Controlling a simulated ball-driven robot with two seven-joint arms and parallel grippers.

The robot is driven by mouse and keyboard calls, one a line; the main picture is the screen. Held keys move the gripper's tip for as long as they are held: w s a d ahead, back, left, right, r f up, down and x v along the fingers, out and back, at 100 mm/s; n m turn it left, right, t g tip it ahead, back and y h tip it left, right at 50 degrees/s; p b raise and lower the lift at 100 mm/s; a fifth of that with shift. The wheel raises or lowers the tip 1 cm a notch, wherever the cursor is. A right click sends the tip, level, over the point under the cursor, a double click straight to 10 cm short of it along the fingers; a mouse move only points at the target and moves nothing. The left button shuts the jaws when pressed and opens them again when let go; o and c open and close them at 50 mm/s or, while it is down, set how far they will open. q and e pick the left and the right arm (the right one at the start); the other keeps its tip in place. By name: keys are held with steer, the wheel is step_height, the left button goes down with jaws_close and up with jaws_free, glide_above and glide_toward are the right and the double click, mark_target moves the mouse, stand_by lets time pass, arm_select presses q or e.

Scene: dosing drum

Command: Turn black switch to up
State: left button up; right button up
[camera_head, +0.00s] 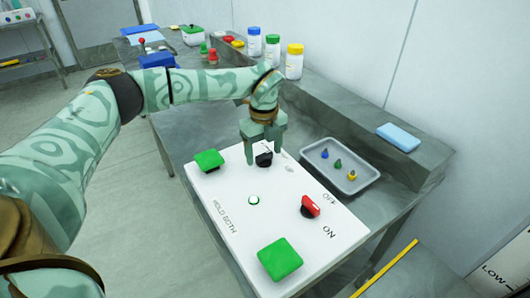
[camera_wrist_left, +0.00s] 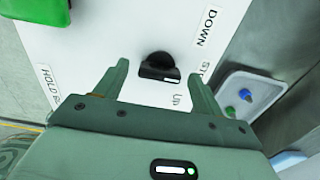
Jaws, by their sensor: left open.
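The black switch (camera_head: 264,159) is a rotary knob on the far part of the white panel (camera_head: 235,205). In the left wrist view the black switch (camera_wrist_left: 158,66) has a raised bar with a white mark at its right end, on the side of the STOP label, part of which is hidden. My right gripper is out of view.
Green buttons (camera_head: 208,159) (camera_head: 280,259), a red switch (camera_head: 311,207) and a small round button (camera_head: 253,200) are on the panel. A grey tray (camera_head: 368,181) with small coloured pieces lies to the right. Bottles (camera_head: 294,62) stand on the back ledge.

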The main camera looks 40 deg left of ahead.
arm_select(q)
steer(key=shift+f, duration=0.1)
steer(key=c, duration=1)
steer(key=shift+r+m+p, duration=0.25)
steer(key=shift+m+p, duration=0.35)
steer(key=shift+p, duration=0.3)
steer(key=m+p, duration=0.3)
steer(key=shift+p, duration=0.35)
steer(key=shift+m+p, duration=0.95)
steer(key=shift+m, duration=0.25)
steer(key=shift+f+m+p, duration=0.15)
steer(key=shift+m+p, duration=0.6)
steer(key=shift+m, duration=0.35)
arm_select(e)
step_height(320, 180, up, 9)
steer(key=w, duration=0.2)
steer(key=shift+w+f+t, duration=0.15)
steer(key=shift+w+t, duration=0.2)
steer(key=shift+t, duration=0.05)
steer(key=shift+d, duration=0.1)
arm_select(q)
steer(key=o, duration=1)
